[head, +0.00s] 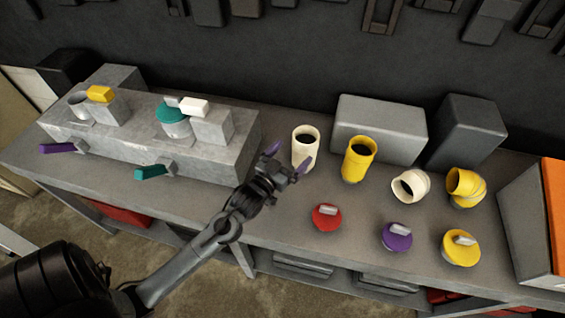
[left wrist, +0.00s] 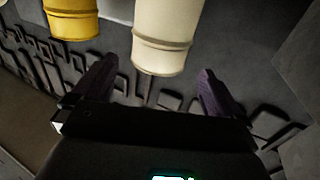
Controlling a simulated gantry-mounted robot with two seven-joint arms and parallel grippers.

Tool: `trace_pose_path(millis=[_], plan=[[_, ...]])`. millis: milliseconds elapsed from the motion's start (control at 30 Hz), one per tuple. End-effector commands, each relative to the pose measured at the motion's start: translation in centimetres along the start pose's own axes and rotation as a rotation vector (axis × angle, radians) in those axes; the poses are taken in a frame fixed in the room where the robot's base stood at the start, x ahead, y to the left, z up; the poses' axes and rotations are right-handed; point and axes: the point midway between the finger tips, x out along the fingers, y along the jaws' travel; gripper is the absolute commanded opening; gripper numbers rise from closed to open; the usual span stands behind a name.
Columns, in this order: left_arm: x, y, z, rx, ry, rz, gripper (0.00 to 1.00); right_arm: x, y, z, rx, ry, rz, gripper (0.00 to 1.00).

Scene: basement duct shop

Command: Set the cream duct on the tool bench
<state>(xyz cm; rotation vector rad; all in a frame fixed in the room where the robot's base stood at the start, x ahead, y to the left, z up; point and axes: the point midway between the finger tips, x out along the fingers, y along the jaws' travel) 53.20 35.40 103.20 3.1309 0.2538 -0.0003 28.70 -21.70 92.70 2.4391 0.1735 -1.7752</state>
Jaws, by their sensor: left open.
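A straight cream duct (head: 305,141) stands upright on the long grey bench (head: 272,211), right of the pale stone block. My left gripper (head: 288,157) is open in front of it, its purple-tipped fingers pointing at the duct. In the left wrist view the cream duct (left wrist: 165,35) shows between and beyond the two fingers (left wrist: 152,90); I cannot tell whether either touches it. A second cream piece, a short bent one (head: 420,184), lies farther right. My right gripper is not in view.
A yellow duct (head: 358,160) stands close right of the cream duct. A yellow elbow (head: 463,187) and red (head: 326,222), purple (head: 397,240) and yellow (head: 460,253) lids are nearby. Grey boxes (head: 378,128) stand behind. The stone block (head: 200,152) fills the left; bare bench lies in front.

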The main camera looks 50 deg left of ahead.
Motion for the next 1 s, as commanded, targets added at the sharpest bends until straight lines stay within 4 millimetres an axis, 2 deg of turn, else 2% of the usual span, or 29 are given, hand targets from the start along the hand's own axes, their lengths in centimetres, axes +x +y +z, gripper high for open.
trace_pose_path(millis=[100,333,467,567,667,800,1000], plan=[[-1.9,0.0,0.0,0.0,-0.001,0.001,1.0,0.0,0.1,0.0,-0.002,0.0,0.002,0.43],[-4.0,0.3,0.3,0.0,-0.027,0.004,1.0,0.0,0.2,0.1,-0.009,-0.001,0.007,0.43],[-5.3,1.6,2.0,0.007,-0.147,0.02,1.0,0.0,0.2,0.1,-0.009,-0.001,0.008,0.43],[-7.2,3.3,4.2,0.022,-0.311,0.047,1.0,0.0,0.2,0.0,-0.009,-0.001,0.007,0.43],[-10.2,5.3,6.6,0.05,-0.513,0.086,1.0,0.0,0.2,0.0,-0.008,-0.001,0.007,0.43],[-15.7,7.5,9.1,0.107,-0.793,0.149,1.0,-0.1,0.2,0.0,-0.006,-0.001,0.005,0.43],[-22.7,9.1,10.4,0.188,-1.093,0.223,1.0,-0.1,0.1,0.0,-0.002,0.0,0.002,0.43]])
